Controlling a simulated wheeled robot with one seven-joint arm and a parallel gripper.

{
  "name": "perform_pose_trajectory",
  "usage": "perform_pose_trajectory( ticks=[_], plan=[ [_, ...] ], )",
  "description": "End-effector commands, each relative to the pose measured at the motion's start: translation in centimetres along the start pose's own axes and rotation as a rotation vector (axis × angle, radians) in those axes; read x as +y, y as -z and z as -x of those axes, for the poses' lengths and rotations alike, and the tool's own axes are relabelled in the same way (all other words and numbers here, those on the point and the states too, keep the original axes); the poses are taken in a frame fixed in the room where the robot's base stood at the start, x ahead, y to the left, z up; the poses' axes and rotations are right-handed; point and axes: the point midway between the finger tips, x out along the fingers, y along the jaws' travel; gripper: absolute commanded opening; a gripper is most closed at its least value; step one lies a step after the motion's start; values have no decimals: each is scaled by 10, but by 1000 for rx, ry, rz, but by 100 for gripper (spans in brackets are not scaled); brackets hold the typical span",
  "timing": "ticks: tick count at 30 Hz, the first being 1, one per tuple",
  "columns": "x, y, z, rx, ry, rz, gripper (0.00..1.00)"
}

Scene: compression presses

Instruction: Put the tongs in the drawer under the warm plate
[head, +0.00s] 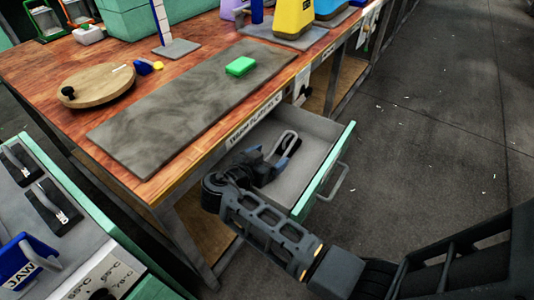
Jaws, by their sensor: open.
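The drawer (325,168) is pulled out under the table's front edge, with a green front and a grey inside. A label (254,121) on the edge above it seems to read "WARM PLATE". A flat grey slab (165,122) lies on the tabletop above the drawer and may be the warm plate. A pale U-shaped piece (289,134), likely the tongs, shows in the drawer area beside my gripper. My gripper (277,160) is open over the drawer and partly hides this piece. I cannot tell whether the two touch.
A green block (240,66) lies on the slab. A round wooden board (97,86) and a small blue and yellow item (147,67) lie to the left. A yellow container (293,18) stands at the back. The drawer's handle (334,182) sticks out over clear floor.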

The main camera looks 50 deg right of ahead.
Motion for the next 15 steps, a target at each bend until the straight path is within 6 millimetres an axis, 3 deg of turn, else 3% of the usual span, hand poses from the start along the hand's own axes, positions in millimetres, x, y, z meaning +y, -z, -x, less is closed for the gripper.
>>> perform_pose_trajectory(
  ticks=[9,15],
  plan=[
    [-4,3,74,4,9,-7,85],
    [-4,4,106,5,7,-9,85]
  ],
)
